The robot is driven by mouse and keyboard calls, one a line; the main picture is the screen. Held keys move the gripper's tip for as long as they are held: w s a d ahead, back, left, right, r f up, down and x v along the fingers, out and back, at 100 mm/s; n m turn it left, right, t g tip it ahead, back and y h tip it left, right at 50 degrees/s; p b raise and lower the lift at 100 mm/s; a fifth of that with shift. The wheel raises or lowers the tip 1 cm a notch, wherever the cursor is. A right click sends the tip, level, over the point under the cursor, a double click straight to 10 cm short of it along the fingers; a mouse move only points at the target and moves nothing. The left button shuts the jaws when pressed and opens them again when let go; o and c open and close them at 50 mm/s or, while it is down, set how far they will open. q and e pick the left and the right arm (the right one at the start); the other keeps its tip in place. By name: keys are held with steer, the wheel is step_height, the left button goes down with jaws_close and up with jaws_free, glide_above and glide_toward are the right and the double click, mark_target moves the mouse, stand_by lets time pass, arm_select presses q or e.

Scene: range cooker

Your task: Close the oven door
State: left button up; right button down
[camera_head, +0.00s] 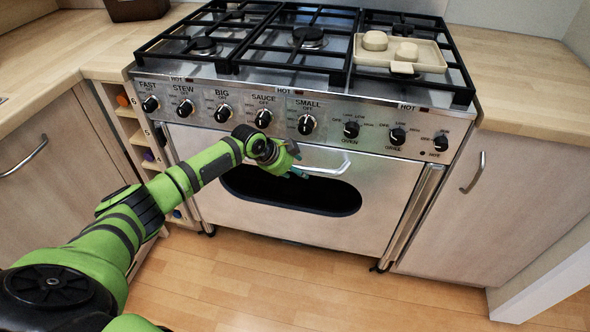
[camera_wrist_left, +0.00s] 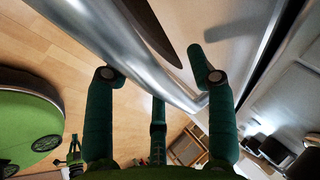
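The oven door (camera_head: 382,222) is a steel panel with a dark oval window, on the front of the range cooker below the knobs. It stands upright or nearly so; I cannot tell whether a small gap is left at its top edge. Its curved metal handle (camera_head: 335,167) runs across the upper part. My right gripper is not in view.
The cooker's knobs (camera_head: 263,118) line the panel just above the door. A beige tray (camera_head: 432,60) with two round items rests on the hob's right side. Cabinets (camera_head: 500,200) flank the cooker. The wooden floor (camera_head: 290,280) in front is clear.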

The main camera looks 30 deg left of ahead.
arm_select(q)
steer(key=shift+w+d+r, duration=0.25)
steer(key=shift+d+r, duration=0.1)
steer(key=shift+r, duration=0.05)
steer(key=v, duration=1.2)
steer(key=shift+s+f, duration=0.3)
steer(key=shift+f, duration=0.05)
steer(key=shift+a, duration=0.15)
